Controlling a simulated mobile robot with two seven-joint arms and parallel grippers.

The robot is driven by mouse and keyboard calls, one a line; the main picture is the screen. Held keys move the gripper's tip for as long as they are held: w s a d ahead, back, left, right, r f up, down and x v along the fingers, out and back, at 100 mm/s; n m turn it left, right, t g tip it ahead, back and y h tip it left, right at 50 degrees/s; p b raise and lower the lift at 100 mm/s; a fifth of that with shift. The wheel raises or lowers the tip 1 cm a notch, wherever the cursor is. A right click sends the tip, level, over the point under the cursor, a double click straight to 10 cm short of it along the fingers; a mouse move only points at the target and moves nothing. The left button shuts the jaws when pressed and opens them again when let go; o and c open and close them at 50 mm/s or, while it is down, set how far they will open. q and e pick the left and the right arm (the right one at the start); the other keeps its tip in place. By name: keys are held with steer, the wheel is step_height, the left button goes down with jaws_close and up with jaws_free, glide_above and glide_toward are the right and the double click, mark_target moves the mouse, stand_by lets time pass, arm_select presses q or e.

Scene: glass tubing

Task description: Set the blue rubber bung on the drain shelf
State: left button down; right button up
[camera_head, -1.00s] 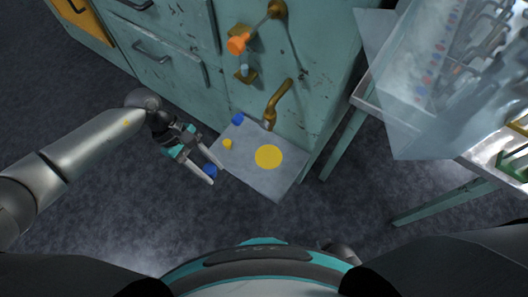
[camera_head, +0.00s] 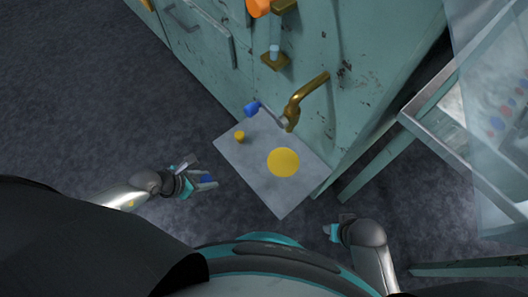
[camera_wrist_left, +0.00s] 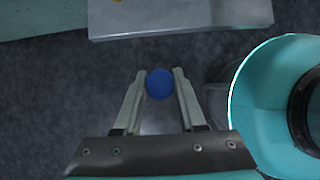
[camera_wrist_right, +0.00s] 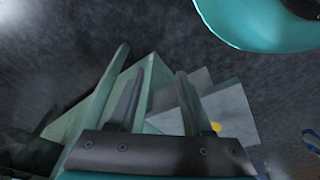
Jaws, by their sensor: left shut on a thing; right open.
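The blue rubber bung (camera_head: 206,179) is between the fingertips of my left gripper (camera_head: 204,174), which is shut on it. In the left wrist view, the bung (camera_wrist_left: 160,83) shows as a round blue face between both fingers. The drain shelf (camera_head: 250,176) is a grey plate at the cabinet's foot, with a large yellow disc on it. My left gripper is left of the shelf and apart from it. The shelf's edge (camera_wrist_left: 180,27) shows beyond the fingers in the left wrist view. My right gripper (camera_head: 330,232) is open and empty, below the shelf's right side.
A small yellow piece (camera_head: 239,137) is at the shelf's left side. A brass tap (camera_head: 304,97) and a blue-ended part (camera_head: 252,109) stand over its back edge. The teal cabinet (camera_head: 360,60) rises behind. A metal-topped table (camera_head: 440,98) is at the right. Floor left is clear.

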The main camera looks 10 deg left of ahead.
arm_select(q)
steer(key=w+d+b, duration=0.1)
steer(key=w+d, duration=0.2)
steer(key=w, duration=0.1)
steer(key=w+d+b, duration=0.1)
steer(key=w+d, duration=0.2)
steer(key=w, duration=0.1)
steer(key=w+d+b, duration=0.2)
steer(key=w+d, duration=0.1)
steer(key=w, duration=0.1)
steer(key=shift+w+d, duration=0.15)
steer(key=shift+d, duration=0.15)
steer(key=shift+w+d, duration=0.15)
steer(key=shift+w, duration=0.05)
step_height(320, 180, down, 3)
steer(key=shift+f+b, duration=0.1)
steer(key=shift+b, duration=1.1)
steer(key=shift+f, duration=0.1)
arm_select(e)
steer(key=w+r+t, duration=0.2)
steer(key=w+r, duration=0.1)
steer(key=r, duration=1)
steer(key=shift+a+r, duration=0.2)
steer(key=shift+a, duration=0.15)
arm_select(q)
steer(key=shift+f, duration=0.1)
arm_select(e)
steer(key=shift+w+t, duration=0.2)
steer(key=shift+t, duration=0.1)
